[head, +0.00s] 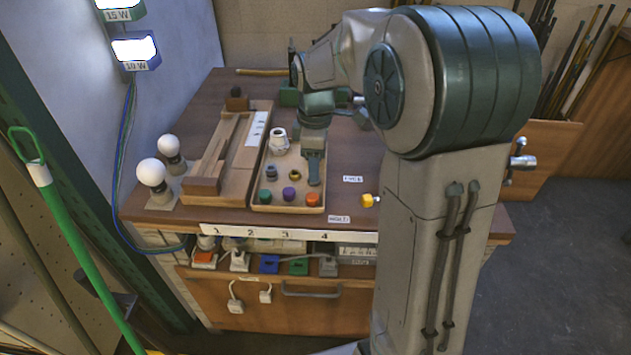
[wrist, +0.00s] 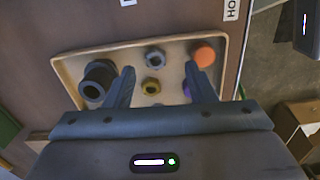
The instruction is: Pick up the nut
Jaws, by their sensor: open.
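Two small nut-like rings lie in the wooden tray (wrist: 68,66). In the wrist view one is grey (wrist: 155,55) and the other is yellow (wrist: 152,87). Two small rings also show in the head view, a left one (head: 270,173) and a right one (head: 294,174); I cannot match their colours surely. My gripper (wrist: 160,70) is open and empty above the tray. In the wrist view the grey ring shows between the fingertips, and the yellow ring lies lower between the fingers. In the head view my gripper (head: 313,172) hangs over the tray's right side.
Orange (head: 313,199), purple (head: 289,194) and green (head: 265,196) caps line the tray's front. A pale socket (head: 278,140) stands at its back left. A wooden fixture (head: 207,162) and two bulbs (head: 151,172) are to the left. A yellow-ended part (head: 368,200) lies to the right.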

